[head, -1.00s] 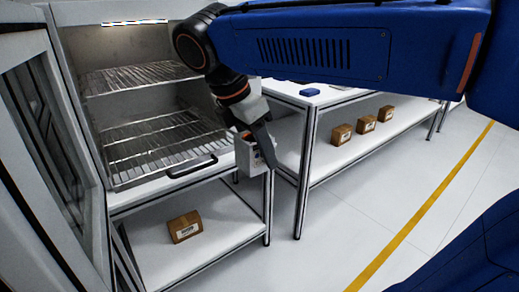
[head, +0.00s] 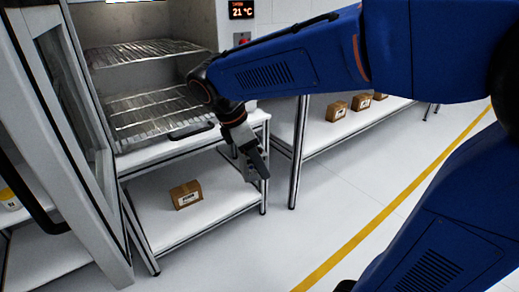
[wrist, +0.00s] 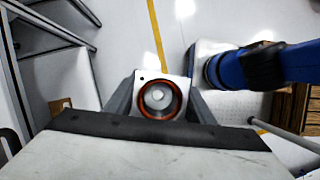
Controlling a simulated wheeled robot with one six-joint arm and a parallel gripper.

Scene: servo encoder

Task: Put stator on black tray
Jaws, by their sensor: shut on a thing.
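The stator (wrist: 160,97) is a pale square-flanged part with a copper-orange ring around a grey round centre. In the wrist view it sits between the two fingers of my gripper (wrist: 161,104), which is shut on it. In the head view my gripper (head: 253,165) hangs pointing down in front of the workbench's right leg, above the floor. The stator is mostly hidden by the fingers there. I cannot make out a black tray in either current view.
An open cabinet with wire racks (head: 155,108) stands at the left, its glass door (head: 75,95) swung out. A cardboard box (head: 186,194) lies on the shelf below. More boxes (head: 337,111) sit on a bench shelf behind. Floor right of my gripper is clear, with a yellow line (head: 385,213).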

